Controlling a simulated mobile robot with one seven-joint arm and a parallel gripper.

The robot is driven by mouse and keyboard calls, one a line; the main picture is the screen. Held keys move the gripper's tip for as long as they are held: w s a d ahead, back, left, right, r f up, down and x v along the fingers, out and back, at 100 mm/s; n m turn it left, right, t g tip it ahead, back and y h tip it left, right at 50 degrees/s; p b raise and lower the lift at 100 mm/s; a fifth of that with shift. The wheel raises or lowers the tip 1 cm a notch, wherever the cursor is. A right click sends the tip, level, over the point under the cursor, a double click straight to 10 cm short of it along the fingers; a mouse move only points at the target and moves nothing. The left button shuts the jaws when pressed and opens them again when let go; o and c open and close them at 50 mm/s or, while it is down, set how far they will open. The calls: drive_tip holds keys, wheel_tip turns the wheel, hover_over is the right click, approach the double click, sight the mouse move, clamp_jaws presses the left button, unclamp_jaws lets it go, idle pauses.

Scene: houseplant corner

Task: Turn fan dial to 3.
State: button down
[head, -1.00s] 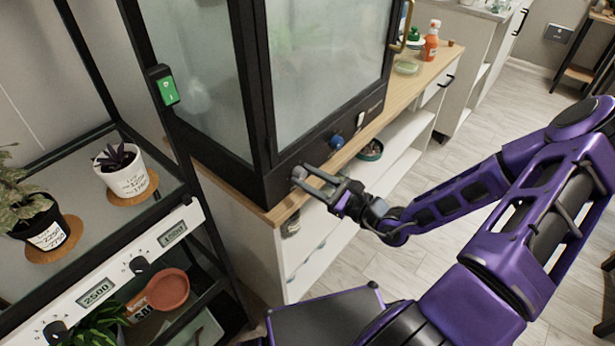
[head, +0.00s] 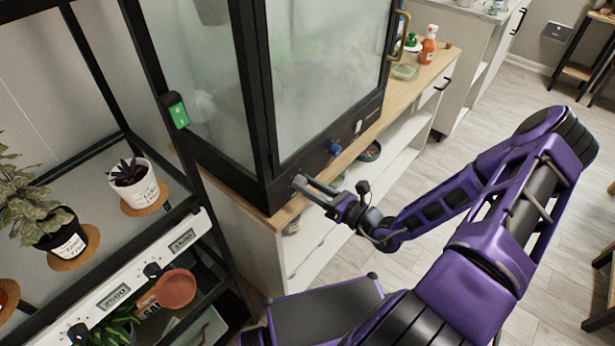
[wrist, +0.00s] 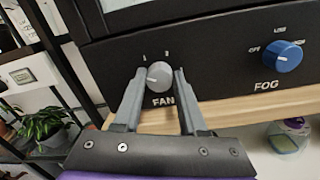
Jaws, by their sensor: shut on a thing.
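The grey fan dial (wrist: 160,76) is on the black front panel of the glass cabinet, above the word FAN. Its small white mark points left. The printed 1 and 2 show above it; I cannot see a 3. My gripper (wrist: 159,72) has one finger on each side of the dial and is shut on it. In the head view my gripper (head: 304,184) reaches the cabinet's lower front edge, and its fingers mostly hide the dial. The cabinet (head: 325,75) has fogged glass.
A blue fog dial (wrist: 283,56) is right of the fan dial, also seen in the head view (head: 335,149). A black plant rack (head: 196,200) with potted plants and a white control strip stands at left. Open floor lies right.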

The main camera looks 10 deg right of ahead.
drive_tip(key=m+p, duration=0.2)
drive_tip(key=m, duration=0.2)
drive_tip(key=shift+r, duration=0.1)
drive_tip(key=m+p, duration=0.2)
drive_tip(key=m, duration=0.1)
drive_tip(key=shift+m, duration=0.3)
drive_tip(key=m, duration=0.4)
drive_tip(key=shift+f+t, duration=0.25)
drive_tip(key=shift+t, duration=0.05)
drive_tip(key=m, duration=0.3)
drive_tip(key=shift+m+h, duration=0.3)
drive_tip(key=m, duration=0.3)
drive_tip(key=shift+m, duration=0.4)
drive_tip(key=m, duration=0.4)
drive_tip(key=shift+m, duration=0.4)
drive_tip(key=shift+s+a+f+m+h, duration=0.1)
drive_tip(key=shift+m+h, duration=0.1)
drive_tip(key=shift+m, duration=1.65)
drive_tip(key=shift+a+m+h, duration=0.1)
drive_tip(key=shift+m+h, duration=0.1)
drive_tip(key=shift+m, duration=1.65)
